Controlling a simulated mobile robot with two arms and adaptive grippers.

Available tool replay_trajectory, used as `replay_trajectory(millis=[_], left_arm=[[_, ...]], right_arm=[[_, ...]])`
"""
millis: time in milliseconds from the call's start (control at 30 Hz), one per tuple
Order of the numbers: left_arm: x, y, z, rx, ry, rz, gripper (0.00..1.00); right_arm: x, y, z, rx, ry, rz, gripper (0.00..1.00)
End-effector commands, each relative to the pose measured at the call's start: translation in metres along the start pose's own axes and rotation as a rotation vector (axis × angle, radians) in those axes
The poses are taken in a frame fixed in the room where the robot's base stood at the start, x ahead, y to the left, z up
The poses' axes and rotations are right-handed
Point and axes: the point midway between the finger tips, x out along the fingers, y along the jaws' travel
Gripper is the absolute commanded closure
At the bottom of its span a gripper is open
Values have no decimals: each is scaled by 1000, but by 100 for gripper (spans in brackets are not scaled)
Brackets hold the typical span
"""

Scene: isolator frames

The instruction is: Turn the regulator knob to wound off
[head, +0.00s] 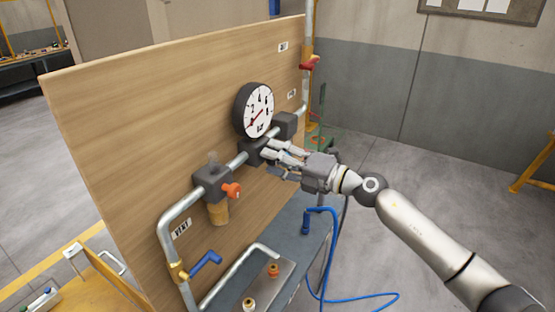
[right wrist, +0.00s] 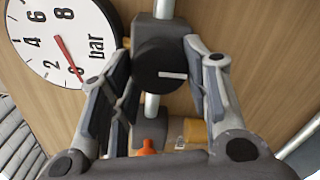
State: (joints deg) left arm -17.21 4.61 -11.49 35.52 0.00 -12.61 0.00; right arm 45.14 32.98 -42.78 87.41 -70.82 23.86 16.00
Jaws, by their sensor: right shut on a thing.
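The regulator knob (right wrist: 150,65) is a dark round knob with a white index line. The line lies roughly level across its right part in the right wrist view. The knob sits on the regulator block (head: 252,149) on the pipe, below the round pressure gauge (head: 258,110). The gauge, also in the wrist view (right wrist: 50,50), has a red needle near 0. My right gripper (head: 270,155) is shut on the knob, one finger on each side, and its fingers (right wrist: 160,62) hide part of it in the head view. My left gripper is out of view.
The wooden panel (head: 130,120) stands close behind the pipework. A block with an orange knob (head: 233,190) is left of the regulator. A blue lever (head: 206,263) is low left, a red lever (head: 309,63) top right. A blue hose (head: 320,285) hangs below my right arm.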

Motion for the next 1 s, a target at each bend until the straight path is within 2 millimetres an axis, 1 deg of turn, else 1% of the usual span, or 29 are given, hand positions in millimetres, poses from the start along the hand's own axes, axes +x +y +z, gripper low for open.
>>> replay_trajectory(millis=[200, 233, 367, 400, 667, 767, 867, 967, 1000], left_arm=[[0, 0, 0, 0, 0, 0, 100], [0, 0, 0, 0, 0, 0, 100], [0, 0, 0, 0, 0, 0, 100], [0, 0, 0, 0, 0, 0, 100], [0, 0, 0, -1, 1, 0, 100], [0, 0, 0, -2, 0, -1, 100], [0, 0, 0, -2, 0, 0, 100], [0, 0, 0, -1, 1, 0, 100], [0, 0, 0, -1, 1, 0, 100]], right_arm=[[0, -2, -1, -1, 3, -3, 80], [0, -2, -1, -1, 3, -3, 55], [0, -2, -1, -1, 2, -3, 38], [0, -2, -1, 0, 2, -3, 36], [0, -1, 0, 0, 1, -2, 36], [-4, -1, 0, 0, 0, -2, 36], [-15, -2, 1, 0, -1, -4, 36], [-32, -2, 0, 0, 0, -5, 36], [-42, -3, 0, 1, -2, -6, 36]])
